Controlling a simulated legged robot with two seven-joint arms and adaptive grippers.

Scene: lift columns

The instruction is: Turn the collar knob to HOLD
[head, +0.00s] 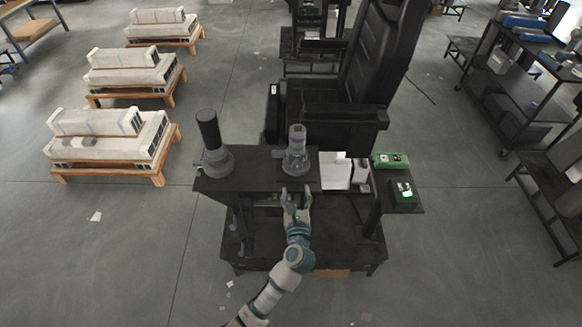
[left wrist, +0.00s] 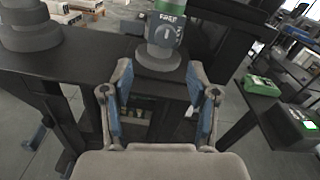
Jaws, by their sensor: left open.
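A short lift column (head: 297,150) with a grey and green collar stands on the black bench, on a round grey base. In the left wrist view the collar knob (left wrist: 166,33) is a small round dial on the collar's near face. A white mark on it points about upward, below lettering that seems to read FREE. My left gripper (head: 296,192) is open and empty at the bench's front edge, just in front of this column and apart from it. In the left wrist view its fingers (left wrist: 159,75) are spread below the knob. My right gripper is not in view.
A second, darker column (head: 210,135) stands left on the bench (head: 256,172). A black seat (head: 345,100) is behind. Pallets with pale units (head: 110,143) stand at the left.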

